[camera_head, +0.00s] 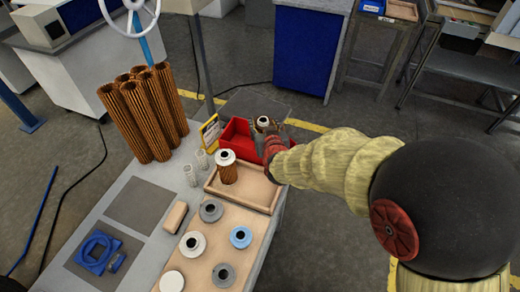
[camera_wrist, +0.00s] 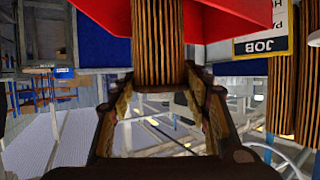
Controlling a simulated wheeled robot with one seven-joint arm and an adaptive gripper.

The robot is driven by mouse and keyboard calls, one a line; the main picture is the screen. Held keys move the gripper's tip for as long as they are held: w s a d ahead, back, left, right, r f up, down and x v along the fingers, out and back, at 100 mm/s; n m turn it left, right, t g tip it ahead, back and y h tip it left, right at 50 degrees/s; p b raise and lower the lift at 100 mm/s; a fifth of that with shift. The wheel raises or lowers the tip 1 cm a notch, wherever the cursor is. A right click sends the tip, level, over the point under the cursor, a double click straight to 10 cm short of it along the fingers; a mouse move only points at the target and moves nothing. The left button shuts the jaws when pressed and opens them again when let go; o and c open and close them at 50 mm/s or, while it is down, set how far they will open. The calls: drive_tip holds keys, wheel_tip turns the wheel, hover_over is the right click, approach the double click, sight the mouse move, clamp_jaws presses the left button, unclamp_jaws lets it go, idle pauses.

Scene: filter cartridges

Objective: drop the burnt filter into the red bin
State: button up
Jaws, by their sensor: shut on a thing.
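My gripper (camera_head: 273,137) is shut on a brown pleated filter (camera_wrist: 158,40), whose pale cap with a dark centre shows in the head view (camera_head: 263,121). The arm hides most of this filter there. In the wrist view my gripper (camera_wrist: 160,82) has its fingers at the pleats. The red bin (camera_head: 237,130) is at the table's far end, beside and partly behind my gripper. Its red wall also shows in the wrist view (camera_wrist: 230,12). The filter is held at or over the bin; its exact height is unclear. I cannot tell whether its pleats are burnt.
Another pleated filter (camera_head: 229,173) with a white cap stands in a wooden tray (camera_head: 262,196) in front of the bin. A yellow job sign (camera_head: 210,131) and tall brown cartridges (camera_head: 145,115) stand to the left. Several round caps (camera_head: 192,244) lie nearer.

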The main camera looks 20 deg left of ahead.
drive_tip(key=o, duration=1.5)
drive_tip(key=shift+s, duration=0.1)
drive_tip(key=v, duration=1.1)
drive_tip(key=shift+s+d, duration=0.25)
drive_tip(key=shift+s, duration=0.1)
